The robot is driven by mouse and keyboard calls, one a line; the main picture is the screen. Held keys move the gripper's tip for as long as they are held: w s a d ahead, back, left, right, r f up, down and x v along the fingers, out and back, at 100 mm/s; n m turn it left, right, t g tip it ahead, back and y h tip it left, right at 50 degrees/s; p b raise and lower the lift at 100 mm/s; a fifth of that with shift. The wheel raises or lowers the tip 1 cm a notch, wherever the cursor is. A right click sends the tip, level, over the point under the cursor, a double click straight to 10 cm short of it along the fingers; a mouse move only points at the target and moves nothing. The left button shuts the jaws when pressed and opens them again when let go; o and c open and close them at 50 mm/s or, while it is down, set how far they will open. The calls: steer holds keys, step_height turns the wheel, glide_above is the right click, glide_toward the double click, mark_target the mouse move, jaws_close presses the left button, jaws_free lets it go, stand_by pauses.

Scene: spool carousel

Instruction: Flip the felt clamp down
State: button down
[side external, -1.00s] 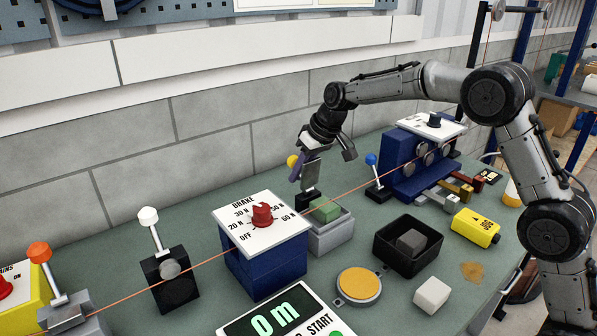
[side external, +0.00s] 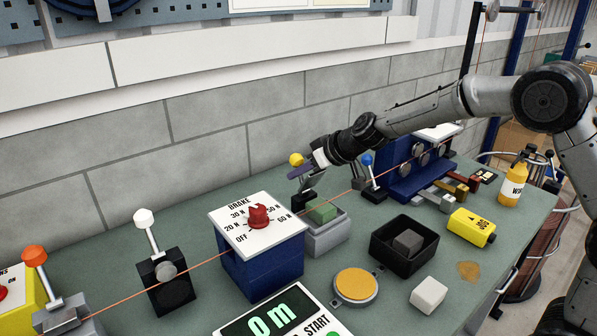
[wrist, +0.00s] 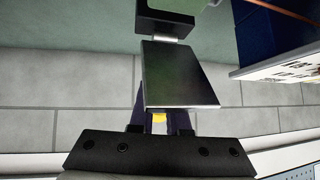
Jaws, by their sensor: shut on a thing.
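The felt clamp has a grey box (side external: 326,235) with a green felt block (side external: 321,212) in it. Its grey metal flap (side external: 311,182) stands raised and tilted from a black hinge block (side external: 303,199) behind the felt. In the wrist view the flap (wrist: 178,75) fills the middle, with the hinge block (wrist: 165,22) above it. A yellow knob (side external: 296,159) is at the flap's free end; part of it shows in the wrist view (wrist: 159,117). My gripper (side external: 300,172), with dark purple fingers, is shut on the knob. The exact contact is partly hidden.
The blue brake box (side external: 263,260) stands left of the clamp. An orange line (side external: 337,195) runs past it. A blue-knobbed lever (side external: 367,160) and blue roller unit (side external: 405,182) stand to the right. A black tray (side external: 377,256) is in front right.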

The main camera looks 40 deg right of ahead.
steer(key=shift+r+t, duration=0.6)
steer(key=shift+r, duration=0.25)
steer(key=c, duration=0.8)
jaws_free()
steer(key=shift+s+f, duration=0.1)
steer(key=shift+f, duration=0.2)
steer(key=v, duration=1.3)
steer(key=shift+s+d+r, duration=0.15)
steer(key=shift+s+r, duration=0.05)
steer(key=shift+r, duration=0.2)
steer(key=shift+c, duration=0.4)
